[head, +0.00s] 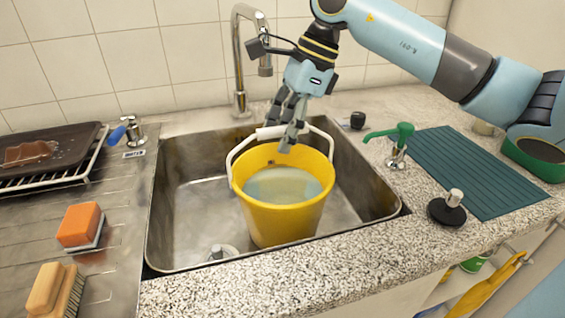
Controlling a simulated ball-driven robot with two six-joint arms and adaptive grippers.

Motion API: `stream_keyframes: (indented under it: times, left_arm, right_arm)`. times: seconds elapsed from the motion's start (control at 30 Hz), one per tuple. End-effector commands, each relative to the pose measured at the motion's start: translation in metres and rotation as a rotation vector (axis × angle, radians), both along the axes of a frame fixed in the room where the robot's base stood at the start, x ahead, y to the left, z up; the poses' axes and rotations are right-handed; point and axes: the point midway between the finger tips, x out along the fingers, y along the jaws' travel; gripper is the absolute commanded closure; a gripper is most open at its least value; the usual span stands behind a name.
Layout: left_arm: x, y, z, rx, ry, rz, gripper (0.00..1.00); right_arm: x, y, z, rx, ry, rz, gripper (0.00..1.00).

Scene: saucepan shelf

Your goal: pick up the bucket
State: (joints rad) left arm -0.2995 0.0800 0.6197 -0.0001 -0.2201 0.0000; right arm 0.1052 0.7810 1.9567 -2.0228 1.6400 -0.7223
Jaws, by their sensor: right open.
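A yellow bucket (284,215) stands upright in the right part of the metal sink (190,225), with greyish water inside. Its white handle (240,152) is raised and arches over the rim, with a thicker white grip at the top. My right gripper (287,140) comes down from above and is open at the handle's grip, its fingers on or around it; I cannot tell if they touch. The fingers partly hide the grip and the far rim. My left gripper is not in view.
A tall metal faucet (239,60) rises behind the sink. A green-handled tap (390,135), a teal mat (470,170) and a black plug (447,209) lie to the right. An orange sponge (80,224), a brush (57,290) and a dark tray (45,150) are at left.

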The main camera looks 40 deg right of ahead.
Motion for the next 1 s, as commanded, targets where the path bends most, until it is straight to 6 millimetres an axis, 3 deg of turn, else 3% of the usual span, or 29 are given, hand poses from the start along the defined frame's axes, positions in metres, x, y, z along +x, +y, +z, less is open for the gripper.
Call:
stream_keyframes:
  times: [0.7, 1.0]
  left_arm:
    - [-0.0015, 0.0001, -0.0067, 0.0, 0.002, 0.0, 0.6]
    - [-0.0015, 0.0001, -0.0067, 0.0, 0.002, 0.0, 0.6]
  right_arm:
    - [0.0, 0.0001, -0.0026, 0.0, 0.0, 0.001, 0.54]
    - [0.0, 0.0001, -0.0026, 0.0, 0.0, 0.0, 0.93]
